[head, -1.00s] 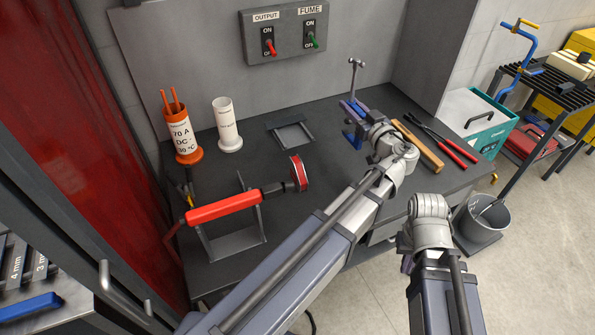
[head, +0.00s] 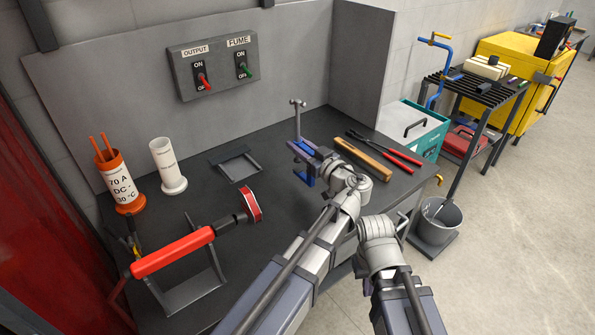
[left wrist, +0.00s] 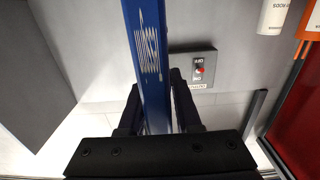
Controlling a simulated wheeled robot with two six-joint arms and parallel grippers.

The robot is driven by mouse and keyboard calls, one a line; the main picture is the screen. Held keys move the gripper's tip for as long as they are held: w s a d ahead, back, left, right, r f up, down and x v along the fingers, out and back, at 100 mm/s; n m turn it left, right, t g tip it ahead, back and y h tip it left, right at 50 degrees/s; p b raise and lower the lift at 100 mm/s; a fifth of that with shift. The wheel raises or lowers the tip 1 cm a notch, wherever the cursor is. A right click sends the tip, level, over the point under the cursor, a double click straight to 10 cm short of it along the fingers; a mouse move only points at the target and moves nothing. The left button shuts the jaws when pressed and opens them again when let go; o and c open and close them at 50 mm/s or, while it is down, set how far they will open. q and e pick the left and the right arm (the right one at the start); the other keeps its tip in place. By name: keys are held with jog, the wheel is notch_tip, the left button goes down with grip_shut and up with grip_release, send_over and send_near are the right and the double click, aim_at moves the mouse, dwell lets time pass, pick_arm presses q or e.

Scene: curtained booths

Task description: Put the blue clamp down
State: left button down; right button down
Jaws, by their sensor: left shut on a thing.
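The blue clamp (head: 303,175) is over the right part of the dark workbench (head: 215,200) in the head view, with its metal bar standing up. My left gripper (head: 325,157) is shut on it. In the left wrist view the clamp's blue bar (left wrist: 147,60), with white lettering, runs between the two dark fingers of my left gripper (left wrist: 157,105). I cannot tell whether the clamp touches the bench top. My right arm's wrist shows at the lower right of the head view, over the bench's front edge. Its fingers are hidden.
A bucket (head: 440,222) is on the floor beyond the bench's right end.

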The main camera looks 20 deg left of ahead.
aim_at(300, 162)
pick_arm(q)
jog(key=shift+f, duration=0.75)
pick_arm(e)
jog(key=shift+f, duration=0.75)
pick_arm(q)
jog(key=shift+f+b, duration=0.1)
jog(key=shift+b, duration=0.25)
pick_arm(e)
jog(key=shift+f, duration=0.1)
